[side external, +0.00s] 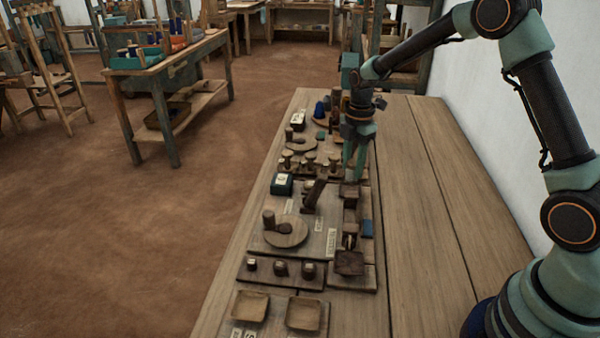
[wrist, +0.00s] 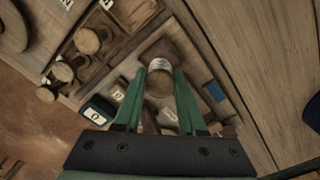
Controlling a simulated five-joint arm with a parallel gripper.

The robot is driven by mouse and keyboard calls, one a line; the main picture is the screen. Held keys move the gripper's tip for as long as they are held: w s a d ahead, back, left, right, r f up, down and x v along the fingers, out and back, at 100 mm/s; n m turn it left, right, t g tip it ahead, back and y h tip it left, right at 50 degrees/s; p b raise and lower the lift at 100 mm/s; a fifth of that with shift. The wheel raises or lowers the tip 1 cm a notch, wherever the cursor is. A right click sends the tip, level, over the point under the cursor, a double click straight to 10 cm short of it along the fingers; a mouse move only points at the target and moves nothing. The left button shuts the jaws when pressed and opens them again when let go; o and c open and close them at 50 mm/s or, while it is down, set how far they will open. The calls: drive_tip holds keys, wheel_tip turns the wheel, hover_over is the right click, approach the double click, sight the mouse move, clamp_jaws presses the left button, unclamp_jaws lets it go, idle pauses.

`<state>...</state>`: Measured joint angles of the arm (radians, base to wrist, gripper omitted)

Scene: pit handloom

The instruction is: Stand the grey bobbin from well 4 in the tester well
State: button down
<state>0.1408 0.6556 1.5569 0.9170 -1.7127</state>
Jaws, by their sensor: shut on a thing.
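My gripper (wrist: 160,74) is shut on a bobbin with a pale grey top (wrist: 160,64), which sits between the green fingertips in the wrist view. In the side view my gripper (side external: 356,165) points down over the right side of the work boards, just above a dark wooden square piece (side external: 349,190). The bobbin is too small and covered to make out there. I cannot tell whether its lower end is clear of the wood below. Several round-topped wooden pieces (side external: 309,160) stand in a row left of my gripper. I cannot tell which opening is well 4 or the tester well.
A blue block (side external: 367,228) lies nearer the camera. The bench's right side (side external: 440,190) is clear.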

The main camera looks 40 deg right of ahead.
sight(352, 176)
drive_tip(key=shift+f, duration=1.8)
drive_tip(key=shift+f, duration=0.15)
drive_tip(key=shift+c, duration=2.4)
unclamp_jaws()
wheel_tip(352, 176, up, 12)
drive_tip(key=shift+r, duration=0.1)
drive_tip(key=s+a+r+m+t, duration=0.2)
drive_tip(key=s+a+r+m, duration=0.1)
drive_tip(key=s+m, duration=0.6)
drive_tip(key=s+a+r+m+t, duration=0.3)
drive_tip(key=s+r+m, duration=0.2)
drive_tip(key=s+m, duration=0.4)
drive_tip(key=shift+s+a+r, duration=0.25)
drive_tip(key=shift+a+r, duration=0.1)
drive_tip(key=shift+r, duration=0.05)
